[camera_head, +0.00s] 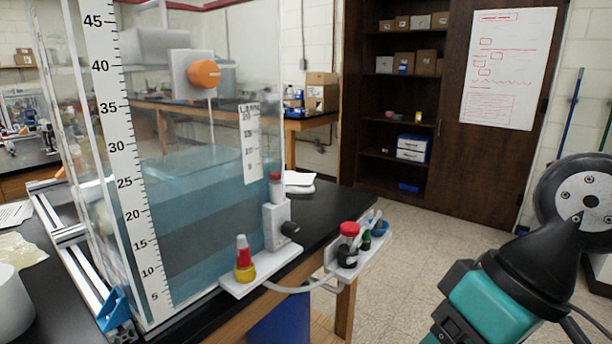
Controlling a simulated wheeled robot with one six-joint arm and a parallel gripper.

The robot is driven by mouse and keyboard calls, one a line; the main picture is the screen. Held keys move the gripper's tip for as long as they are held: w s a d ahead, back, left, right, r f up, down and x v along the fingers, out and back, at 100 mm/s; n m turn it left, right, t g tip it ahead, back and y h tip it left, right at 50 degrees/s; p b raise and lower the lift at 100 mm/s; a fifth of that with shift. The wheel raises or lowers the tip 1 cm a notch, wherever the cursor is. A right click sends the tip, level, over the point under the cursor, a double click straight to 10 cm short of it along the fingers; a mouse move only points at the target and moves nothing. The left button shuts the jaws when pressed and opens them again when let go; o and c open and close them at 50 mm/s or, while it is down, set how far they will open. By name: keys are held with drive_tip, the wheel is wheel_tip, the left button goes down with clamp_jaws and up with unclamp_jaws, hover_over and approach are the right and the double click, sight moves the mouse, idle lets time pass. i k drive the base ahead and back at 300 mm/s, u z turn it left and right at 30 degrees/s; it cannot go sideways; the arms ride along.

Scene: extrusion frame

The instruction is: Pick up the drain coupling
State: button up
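No part is plainly marked as the drain coupling. A red and yellow fitting (244,262) stands upright on a small white ledge (262,272) at the front lower corner of the clear water tank (215,120). I cannot tell which of these is the coupling. My arm (487,302) shows at the lower right, well apart from the fittings. My gripper's fingers are not in view.
A white side tray (362,250) holds a red-capped jar (347,246) and small items. A pale hose (305,288) runs between ledge and tray. A metal extrusion frame (78,255) lies along the tank's left. The floor between bench and dark cabinet (466,160) is clear.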

sight(242, 249)
drive_tip(key=z, duration=2.05)
drive_tip(key=k, duration=1.3)
drive_tip(key=u, duration=1.95)
drive_tip(key=i, duration=0.5)
